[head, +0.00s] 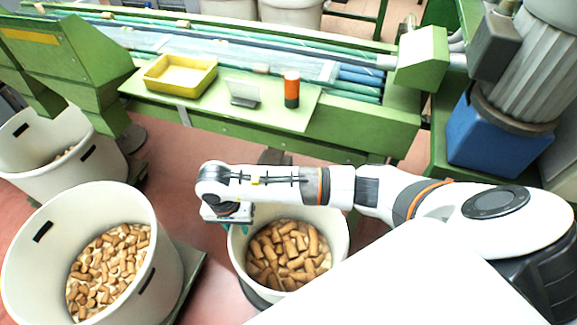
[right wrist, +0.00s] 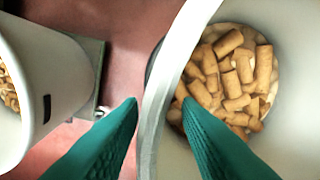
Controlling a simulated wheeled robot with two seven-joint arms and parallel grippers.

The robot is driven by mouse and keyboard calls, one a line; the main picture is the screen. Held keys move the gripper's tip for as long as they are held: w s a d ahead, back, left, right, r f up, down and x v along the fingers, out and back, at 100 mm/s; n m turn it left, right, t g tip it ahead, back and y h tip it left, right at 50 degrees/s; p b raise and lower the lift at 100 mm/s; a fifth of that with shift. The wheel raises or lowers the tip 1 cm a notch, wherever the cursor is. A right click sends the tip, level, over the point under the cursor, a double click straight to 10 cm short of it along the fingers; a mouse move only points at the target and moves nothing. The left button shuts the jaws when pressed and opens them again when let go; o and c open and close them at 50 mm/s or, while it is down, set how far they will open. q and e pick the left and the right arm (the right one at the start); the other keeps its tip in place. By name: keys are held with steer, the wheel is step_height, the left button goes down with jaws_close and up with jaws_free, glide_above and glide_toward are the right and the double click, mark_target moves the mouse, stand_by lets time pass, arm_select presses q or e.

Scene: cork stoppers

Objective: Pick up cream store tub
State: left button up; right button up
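A cream tub (head: 337,228) holding cork stoppers (head: 285,250) stands on the floor below my right arm. It fills the right half of the right wrist view (right wrist: 297,110). My right gripper (head: 232,216) is over the left part of this tub's rim. In the right wrist view its two teal fingers (right wrist: 160,103) are spread apart, one on each side of the tub's wall. I cannot tell whether either finger touches the wall. The tub's near side is hidden behind my arm in the head view. My left gripper is not in view.
A larger cream tub of corks (head: 165,255) stands at the left on a dark base, and another cream tub (head: 95,170) is behind it. A green machine bench (head: 340,125) with a yellow tray (head: 180,88) and an orange-and-dark cylinder (head: 291,90) runs behind. Red floor separates the tubs.

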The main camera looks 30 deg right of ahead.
step_height(320, 180, down, 2)
steer(key=shift+f, duration=0.1)
jaws_close()
stand_by(1.5)
